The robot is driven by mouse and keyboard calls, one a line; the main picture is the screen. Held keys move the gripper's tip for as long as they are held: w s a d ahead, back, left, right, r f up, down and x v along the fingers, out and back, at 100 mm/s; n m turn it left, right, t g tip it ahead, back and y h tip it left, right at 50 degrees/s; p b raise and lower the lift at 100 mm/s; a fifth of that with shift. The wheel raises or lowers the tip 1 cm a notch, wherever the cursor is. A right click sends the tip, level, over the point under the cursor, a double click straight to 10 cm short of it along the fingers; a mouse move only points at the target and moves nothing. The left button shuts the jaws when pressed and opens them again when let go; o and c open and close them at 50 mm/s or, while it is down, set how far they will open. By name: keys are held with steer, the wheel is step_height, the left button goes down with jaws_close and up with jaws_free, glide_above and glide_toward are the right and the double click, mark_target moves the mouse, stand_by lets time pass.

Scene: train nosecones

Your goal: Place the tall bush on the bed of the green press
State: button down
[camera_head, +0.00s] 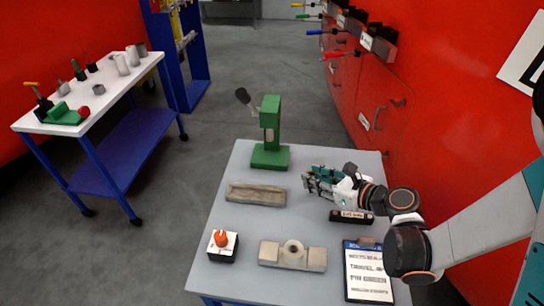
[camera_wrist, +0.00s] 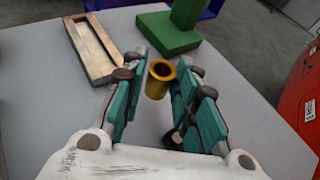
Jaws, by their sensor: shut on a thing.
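The green press (camera_head: 270,130) stands at the back of the grey table, with its flat base as the bed. Its bed also shows in the wrist view (camera_wrist: 167,33), ahead of my gripper, with nothing on the visible part. My gripper (camera_head: 308,181) is over the table to the right of and nearer than the press. In the wrist view, my gripper (camera_wrist: 166,72) is shut on a brass-coloured hollow bush (camera_wrist: 157,84), which stands upright between the fingertips with its open top showing. The bush cannot be made out in the head view, hidden by the fingers.
A shallow tray (camera_head: 256,187) lies in front of the press. A block with a ring (camera_head: 291,265), a red-button box (camera_head: 223,246), a clipboard (camera_head: 368,272) and a black labelled box (camera_head: 352,216) are on the table. Red cabinets (camera_head: 375,100) stand close on the right.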

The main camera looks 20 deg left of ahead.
steer(key=w+a, duration=0.1)
steer(key=a, duration=0.3)
steer(key=w+a, duration=0.2)
steer(key=a, duration=0.2)
steer(key=w+a, duration=0.2)
steer(key=a, duration=0.1)
steer(key=shift+a, duration=0.4)
steer(key=x, duration=0.1)
steer(key=b+x, duration=0.1)
steer(key=x, duration=0.2)
steer(key=shift+a+r, duration=0.2)
steer(key=shift+a, duration=0.05)
steer(key=shift+f+b, duration=0.25)
steer(key=shift+b, duration=0.1)
steer(key=shift+r, duration=0.1)
steer(key=c, duration=1.5)
jaws_free()
steer(key=shift+c, duration=0.2)
